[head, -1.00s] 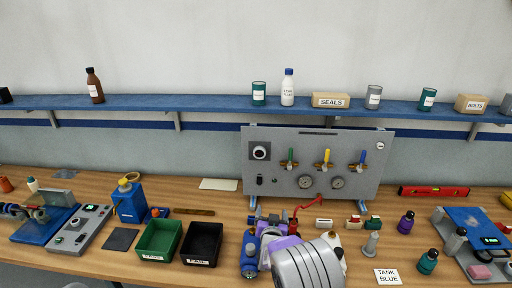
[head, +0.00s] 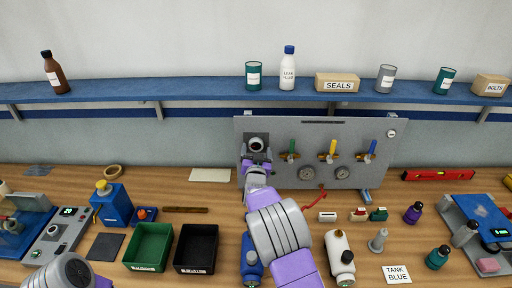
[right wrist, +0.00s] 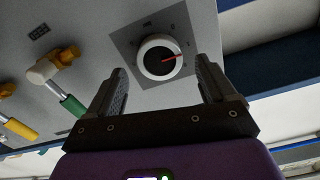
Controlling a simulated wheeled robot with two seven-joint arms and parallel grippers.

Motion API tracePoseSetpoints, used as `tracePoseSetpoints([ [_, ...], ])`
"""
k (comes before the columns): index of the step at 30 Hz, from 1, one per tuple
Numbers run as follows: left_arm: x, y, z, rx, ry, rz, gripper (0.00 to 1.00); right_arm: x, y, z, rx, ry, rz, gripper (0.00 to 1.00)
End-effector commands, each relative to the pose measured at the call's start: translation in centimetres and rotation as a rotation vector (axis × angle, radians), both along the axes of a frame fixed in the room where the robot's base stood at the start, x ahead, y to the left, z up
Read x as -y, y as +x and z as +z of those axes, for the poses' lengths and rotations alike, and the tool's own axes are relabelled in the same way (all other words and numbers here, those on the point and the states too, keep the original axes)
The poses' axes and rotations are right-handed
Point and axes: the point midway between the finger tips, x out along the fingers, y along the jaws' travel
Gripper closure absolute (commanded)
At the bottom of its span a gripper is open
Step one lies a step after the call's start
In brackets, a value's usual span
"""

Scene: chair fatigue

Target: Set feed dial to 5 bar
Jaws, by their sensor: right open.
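The feed dial (head: 256,144) is a round knob with a white rim and dark face on a dark square plate, at the upper left of the grey panel (head: 320,129). In the right wrist view the dial (right wrist: 160,57) shows a red pointer aimed right and slightly up; its scale marks are too small to read. My right gripper (head: 257,165) is just in front of and below the dial. In the right wrist view its open fingers (right wrist: 160,76) stand on either side of the dial's lower part, with no visible contact. My left gripper is out of view.
Green, yellow and blue valve handles (head: 332,148) and two gauges (head: 307,174) are right of the dial. Green (head: 148,248) and black (head: 195,249) bins, a blue canister (head: 112,207) and bottles stand on the bench. A blue shelf (head: 180,92) runs above.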

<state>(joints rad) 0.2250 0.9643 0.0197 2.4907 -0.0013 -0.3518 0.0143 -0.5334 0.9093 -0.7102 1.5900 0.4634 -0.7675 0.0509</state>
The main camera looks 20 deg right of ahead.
Motion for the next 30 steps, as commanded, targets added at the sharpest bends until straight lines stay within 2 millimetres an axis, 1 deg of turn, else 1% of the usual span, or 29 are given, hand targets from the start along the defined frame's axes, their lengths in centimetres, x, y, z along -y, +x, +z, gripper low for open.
tracePoseSetpoints([
  [3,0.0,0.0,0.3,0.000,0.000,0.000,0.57,0.3,1.1,0.1,0.001,-0.001,0.000,0.16],
  [6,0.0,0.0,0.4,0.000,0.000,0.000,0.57,0.5,1.7,0.0,0.001,0.000,0.000,0.16],
  [17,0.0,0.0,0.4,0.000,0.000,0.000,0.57,0.6,2.0,0.0,-0.001,0.001,0.000,0.16],
  [27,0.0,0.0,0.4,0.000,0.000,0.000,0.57,0.6,1.9,0.0,0.000,0.001,0.000,0.68],
  [28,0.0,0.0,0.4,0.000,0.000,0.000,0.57,0.6,1.9,0.0,0.000,0.001,0.000,0.72],
  [30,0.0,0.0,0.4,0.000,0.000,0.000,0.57,0.6,1.9,0.0,0.001,0.002,0.000,0.72],
])
